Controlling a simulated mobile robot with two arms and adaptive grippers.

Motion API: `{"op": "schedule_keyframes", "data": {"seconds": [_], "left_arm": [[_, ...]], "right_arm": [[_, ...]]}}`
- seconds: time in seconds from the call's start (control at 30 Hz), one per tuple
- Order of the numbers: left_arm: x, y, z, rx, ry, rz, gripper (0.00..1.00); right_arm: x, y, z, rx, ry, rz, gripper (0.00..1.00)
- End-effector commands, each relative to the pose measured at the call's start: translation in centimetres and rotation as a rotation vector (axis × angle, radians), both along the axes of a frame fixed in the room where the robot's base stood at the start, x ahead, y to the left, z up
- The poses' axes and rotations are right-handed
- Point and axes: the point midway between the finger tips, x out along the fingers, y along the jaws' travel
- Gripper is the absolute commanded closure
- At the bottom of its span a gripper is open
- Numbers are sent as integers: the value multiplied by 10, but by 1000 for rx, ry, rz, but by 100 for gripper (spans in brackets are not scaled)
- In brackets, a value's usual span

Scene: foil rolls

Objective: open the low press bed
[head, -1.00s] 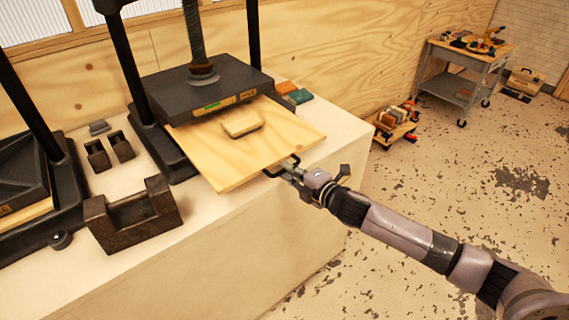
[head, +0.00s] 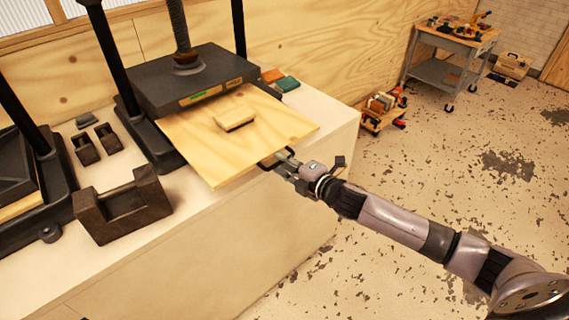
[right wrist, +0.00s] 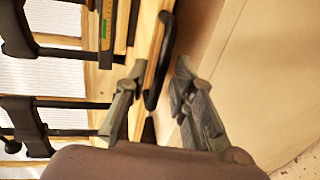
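The press bed (head: 205,150) is a pale plywood board that stands well out from under the dark platen (head: 190,78) of a press. A small wooden block (head: 234,118) lies on it. A black bar handle (head: 267,165) sits on its front edge. My right gripper (head: 280,165) is at this handle. In the right wrist view the handle (right wrist: 161,62) lies between the two spread fingers of my right gripper (right wrist: 160,66), with gaps visible on that view's right side. My left gripper is in none of the views.
A second press (head: 50,195) stands at the left. A dark notched metal block (head: 125,207) and small brackets (head: 97,143) lie on the pale bench (head: 240,230). A low cart (head: 384,110) and a grey trolley (head: 445,78) stand beyond. The speckled floor at right is clear.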

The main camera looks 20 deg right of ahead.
Motion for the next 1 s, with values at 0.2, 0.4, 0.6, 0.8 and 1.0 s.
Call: {"op": "schedule_keyframes", "data": {"seconds": [0.2, 0.4, 0.6, 0.8, 1.0], "left_arm": [[-1, 0, 0, 0, 1, 0, 100], [-4, 1, 0, 1, 5, 0, 100], [-2, 0, 0, 0, 3, 0, 100], [-1, -1, 0, -1, 1, 0, 100], [-1, -1, 0, -1, 1, 0, 100]], "right_arm": [[0, 0, 0, 0, -1, 0, 70], [-3, -1, 0, 0, 0, 0, 70], [-26, -9, 4, 0, 3, 1, 70], [-58, -21, 11, -1, 4, 1, 70], [-85, -30, 18, 0, 3, 1, 70]]}}
